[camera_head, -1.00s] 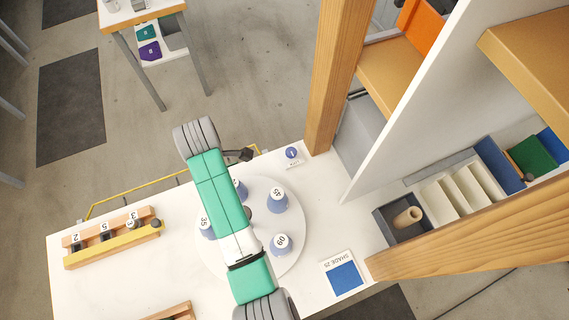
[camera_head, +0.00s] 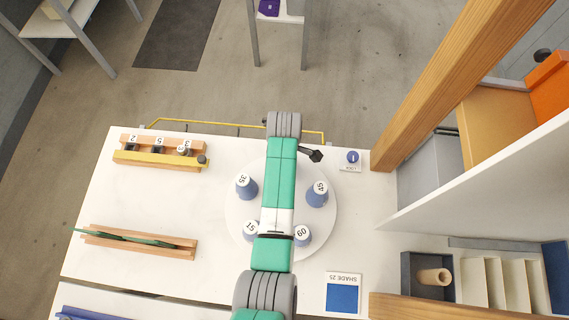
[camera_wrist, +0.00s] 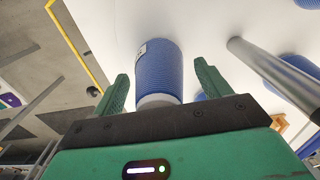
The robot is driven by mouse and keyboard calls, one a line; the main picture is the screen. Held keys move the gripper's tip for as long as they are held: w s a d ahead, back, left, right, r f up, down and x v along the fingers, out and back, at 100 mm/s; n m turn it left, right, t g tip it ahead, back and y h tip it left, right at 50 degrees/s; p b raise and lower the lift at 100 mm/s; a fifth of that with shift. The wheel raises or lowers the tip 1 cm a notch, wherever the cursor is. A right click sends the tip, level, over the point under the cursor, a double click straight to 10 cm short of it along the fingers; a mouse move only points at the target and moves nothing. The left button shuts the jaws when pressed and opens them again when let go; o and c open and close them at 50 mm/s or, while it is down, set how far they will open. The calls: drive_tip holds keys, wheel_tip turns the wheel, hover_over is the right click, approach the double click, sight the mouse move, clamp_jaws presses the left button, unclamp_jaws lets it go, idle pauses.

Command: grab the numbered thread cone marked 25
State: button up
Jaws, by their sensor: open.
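In the wrist view a blue ribbed thread cone (camera_wrist: 158,68) stands between the two green fingers of my gripper (camera_wrist: 162,82). The fingers are open, with a gap on either side of the cone. Only an edge of its white label shows, so its number cannot be read. In the head view blue cones marked 35 (camera_head: 246,189), 15 (camera_head: 250,232), 45 (camera_head: 318,197) and 60 (camera_head: 302,237) stand on a round white turntable (camera_head: 232,211). No cone marked 25 can be read there. My arm crosses the turntable's middle and hides part of it, with my gripper.
A metal rod (camera_wrist: 268,72) rises right of the gripper in the wrist view. The head view shows a SHADE 25 card (camera_head: 342,296), a numbered wooden rack (camera_head: 160,158), a slotted wooden holder (camera_head: 140,244) and a dark bin with a tan cone (camera_head: 434,276).

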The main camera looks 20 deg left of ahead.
drive_tip(key=c, duration=1.1)
wheel_tip(320, 180, up, 10)
drive_tip(key=shift+r+p, duration=0.1)
drive_tip(key=shift+p, duration=0.45)
